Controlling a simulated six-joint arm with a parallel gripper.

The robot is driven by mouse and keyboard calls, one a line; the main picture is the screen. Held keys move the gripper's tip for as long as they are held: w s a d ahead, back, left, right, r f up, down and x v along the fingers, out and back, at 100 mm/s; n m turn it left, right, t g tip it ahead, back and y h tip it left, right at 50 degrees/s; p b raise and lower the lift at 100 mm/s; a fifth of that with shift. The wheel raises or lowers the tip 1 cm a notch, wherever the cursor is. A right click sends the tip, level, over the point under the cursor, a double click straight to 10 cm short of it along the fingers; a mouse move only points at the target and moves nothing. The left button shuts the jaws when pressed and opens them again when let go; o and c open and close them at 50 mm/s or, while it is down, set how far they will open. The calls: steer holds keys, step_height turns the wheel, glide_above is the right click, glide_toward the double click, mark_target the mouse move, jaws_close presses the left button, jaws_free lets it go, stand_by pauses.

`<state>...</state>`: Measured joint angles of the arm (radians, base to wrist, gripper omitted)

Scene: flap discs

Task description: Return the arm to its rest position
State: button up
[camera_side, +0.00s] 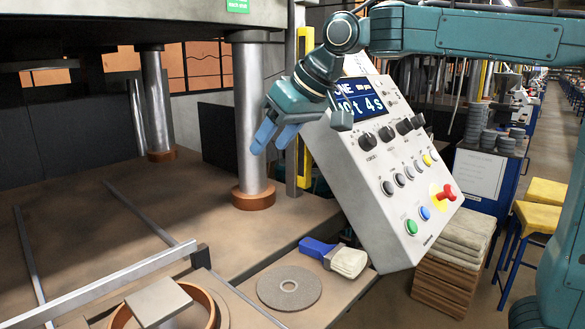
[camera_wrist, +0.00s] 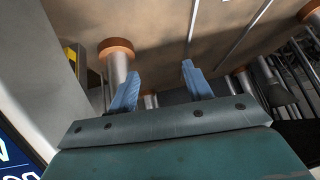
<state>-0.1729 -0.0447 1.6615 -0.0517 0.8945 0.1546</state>
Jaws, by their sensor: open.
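My gripper (camera_side: 274,134) has blue fingers and hangs in the air in front of a metal column, left of the control panel, in the side view. In the wrist view my gripper (camera_wrist: 158,88) shows its two blue fingers well apart with nothing between them. A grey flap disc (camera_side: 289,288) lies flat on the brown work surface below, apart from the gripper. No disc shows in the wrist view.
A tilted control panel (camera_side: 385,165) with buttons and a screen stands close right of the gripper. A blue-handled brush (camera_side: 346,260) lies beside the disc. A metal column (camera_side: 252,110) is just behind the fingers. A round fixture (camera_side: 160,302) sits at the lower left.

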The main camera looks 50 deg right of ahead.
steer(key=s+d+f, duration=0.3)
steer(key=s+f, duration=0.1)
steer(key=s, duration=0.4)
steer(key=s+d+f+g+h, duration=0.1)
steer(key=s+d+f, duration=0.1)
steer(key=s+f, duration=0.3)
steer(key=s+d+f, duration=0.3)
steer(key=s+f, duration=0.1)
steer(key=s, duration=0.8)
steer(key=shift+s+d+f+m+h, duration=0.3)
steer(key=shift+s+m, duration=0.1)
steer(key=shift+c, duration=0.2)
